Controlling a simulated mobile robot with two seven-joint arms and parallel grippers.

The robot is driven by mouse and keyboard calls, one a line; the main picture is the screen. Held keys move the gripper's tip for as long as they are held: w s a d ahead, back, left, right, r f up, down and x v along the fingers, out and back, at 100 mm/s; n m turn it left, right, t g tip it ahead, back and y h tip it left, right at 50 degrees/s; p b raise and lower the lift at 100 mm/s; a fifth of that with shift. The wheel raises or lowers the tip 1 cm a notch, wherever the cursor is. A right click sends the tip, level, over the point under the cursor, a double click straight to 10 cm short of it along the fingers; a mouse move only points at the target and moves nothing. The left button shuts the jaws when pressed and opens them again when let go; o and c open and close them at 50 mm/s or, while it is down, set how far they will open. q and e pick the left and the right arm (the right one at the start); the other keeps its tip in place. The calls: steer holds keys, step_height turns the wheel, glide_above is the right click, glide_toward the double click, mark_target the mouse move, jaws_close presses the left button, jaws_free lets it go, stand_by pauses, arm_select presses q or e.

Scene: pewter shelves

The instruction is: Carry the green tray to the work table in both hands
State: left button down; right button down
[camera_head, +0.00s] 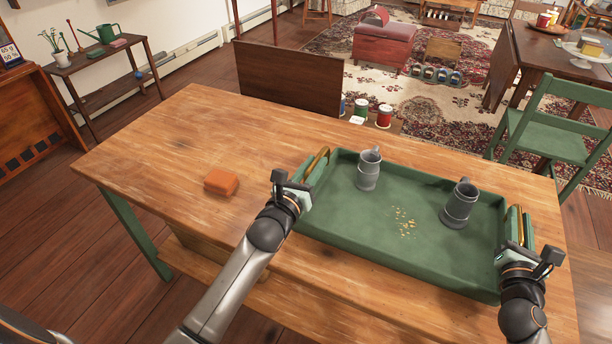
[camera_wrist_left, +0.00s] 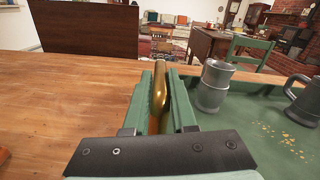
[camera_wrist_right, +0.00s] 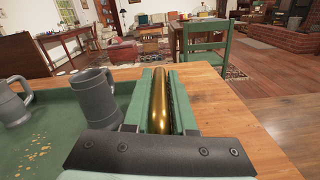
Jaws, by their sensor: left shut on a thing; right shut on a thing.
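The green tray (camera_head: 345,222) is at the right part of the wooden work table (camera_head: 180,140), level as far as I can see. I cannot tell whether it touches the tabletop. Two grey mugs stand upright in it, one at the back left (camera_head: 369,170) and one at the right (camera_head: 460,204), with gold crumbs (camera_head: 404,222) between them. My left gripper (camera_head: 304,188) is shut on the tray's left brass handle (camera_wrist_left: 160,90). My right gripper (camera_head: 518,240) is shut on the right brass handle (camera_wrist_right: 160,100). The fingers hide parts of both handles.
An orange-brown block (camera_head: 221,182) lies on the table left of the tray. The table's left part is otherwise clear. Several small cans, one of them red (camera_head: 384,117), stand beyond the table's far edge. A green chair (camera_head: 550,130) stands behind the right end.

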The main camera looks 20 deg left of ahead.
arm_select(q)
steer(key=c, duration=1.1)
jaws_free()
steer(key=shift+d+r, duration=0.1)
steer(key=shift+d, duration=0.15)
arm_select(e)
steer(key=c, duration=1.1)
jaws_free()
steer(key=shift+a, duration=0.25)
arm_select(q)
steer(key=o, duration=0.4)
steer(key=shift+a, duration=0.15)
arm_select(e)
steer(key=o, duration=0.4)
steer(key=shift+d, duration=0.15)
steer(key=shift+c, duration=0.2)
arm_select(q)
steer(key=shift+s, duration=0.15)
steer(key=s, duration=1)
steer(key=shift+s+a, duration=0.25)
steer(key=shift+a, duration=0.1)
arm_select(e)
steer(key=shift+d, duration=0.1)
arm_select(q)
steer(key=shift+s, duration=0.65)
arm_select(e)
steer(key=shift+s, duration=0.15)
steer(key=s, duration=1.1)
steer(key=shift+s+a, duration=0.35)
steer(key=shift+s, duration=0.05)
